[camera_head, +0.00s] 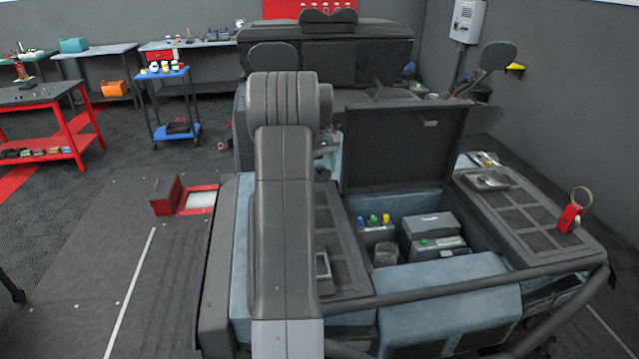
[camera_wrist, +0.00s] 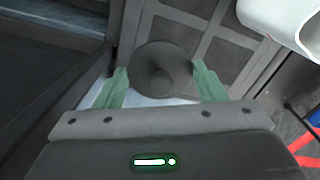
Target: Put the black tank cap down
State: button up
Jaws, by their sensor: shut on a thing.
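A dark grey panel with square recesses (camera_wrist: 212,28) lies behind the cap in that view. I cannot tell how far the cap is from the panel. In the head view my own arm hides most of the gripper, and the cap does not show.
A flat tray (camera_head: 486,180) and a red tag with a ring (camera_head: 571,217) lie on the right panel.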

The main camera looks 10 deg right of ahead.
jog(key=shift+f+p, duration=0.35)
jog(key=shift+f, duration=2.9)
jog(key=shift+f, duration=0.55)
jog(key=o, duration=1)
notch_tip(320, 180, up, 13)
jog(key=shift+r+b, duration=0.1)
jog(key=shift+b, duration=0.5)
